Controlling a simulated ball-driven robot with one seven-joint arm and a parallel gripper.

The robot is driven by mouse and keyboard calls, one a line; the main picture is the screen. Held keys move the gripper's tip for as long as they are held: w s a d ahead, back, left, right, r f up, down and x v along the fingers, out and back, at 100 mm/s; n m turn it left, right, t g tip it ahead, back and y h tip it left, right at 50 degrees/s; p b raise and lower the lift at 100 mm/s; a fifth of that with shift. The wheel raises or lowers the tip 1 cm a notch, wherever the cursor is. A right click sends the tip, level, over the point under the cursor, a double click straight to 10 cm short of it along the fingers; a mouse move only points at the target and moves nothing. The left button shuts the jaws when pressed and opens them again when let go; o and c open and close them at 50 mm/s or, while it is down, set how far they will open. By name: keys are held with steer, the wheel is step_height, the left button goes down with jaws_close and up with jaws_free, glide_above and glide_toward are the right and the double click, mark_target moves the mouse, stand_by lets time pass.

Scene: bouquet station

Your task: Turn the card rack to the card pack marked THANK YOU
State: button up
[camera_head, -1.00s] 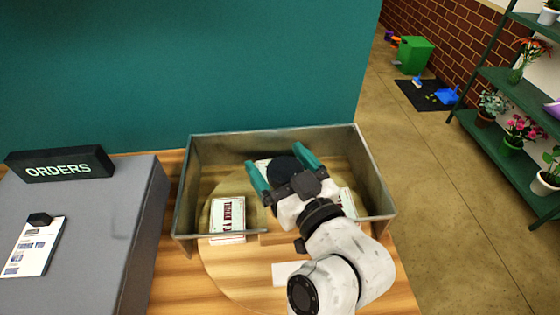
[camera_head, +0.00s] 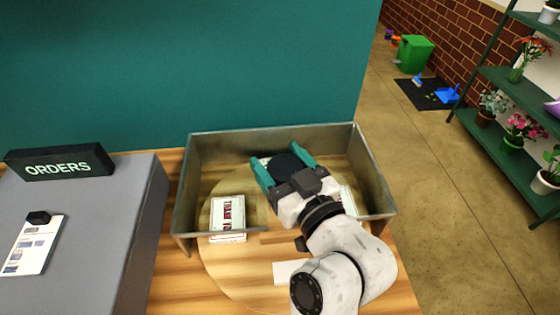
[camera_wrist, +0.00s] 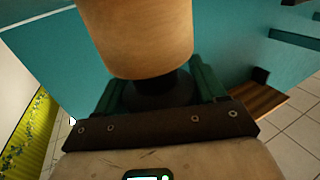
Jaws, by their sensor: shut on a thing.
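The card rack is a round wooden turntable (camera_head: 222,257), partly inside a grey metal housing (camera_head: 203,165). The pack marked THANK YOU (camera_head: 228,214) lies on its left side, at the housing's front opening. Another white pack (camera_head: 348,201) shows at the right, partly behind my arm. A pale piece (camera_head: 290,271) is at the front. My gripper (camera_head: 283,163) has its teal fingers shut on a dark round knob (camera_head: 285,166) over the turntable. The wrist view shows the dark knob (camera_wrist: 158,92) between the fingers, beside a tan cylinder (camera_wrist: 140,35).
A grey counter (camera_head: 100,235) at the left holds an ORDERS sign (camera_head: 58,163) and a printed sheet (camera_head: 35,245). A teal wall (camera_head: 180,70) stands behind the housing. Plant shelves (camera_head: 490,120) and a green bin (camera_head: 415,54) are at the right, beyond open floor.

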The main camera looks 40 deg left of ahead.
steer(key=g+b, duration=0.1)
steer(key=n+g+b, duration=0.1)
steer(key=b, duration=0.1)
steer(key=shift+f+y, duration=0.25)
steer(key=shift+y, duration=0.05)
steer(key=shift+s+r+n+g+b, duration=0.1)
steer(key=shift+r+n+g+b, duration=0.05)
steer(key=shift+n+g+b, duration=0.3)
steer(key=shift+s+r+n+g+b, duration=0.1)
steer(key=shift+n+g+b, duration=0.15)
steer(key=shift+n+g, duration=0.3)
steer(key=o, duration=1.4)
steer(key=d+b, duration=0.2)
steer(key=d, duration=0.8)
steer(key=shift+s+d, duration=0.3)
steer(key=shift+d, duration=0.1)
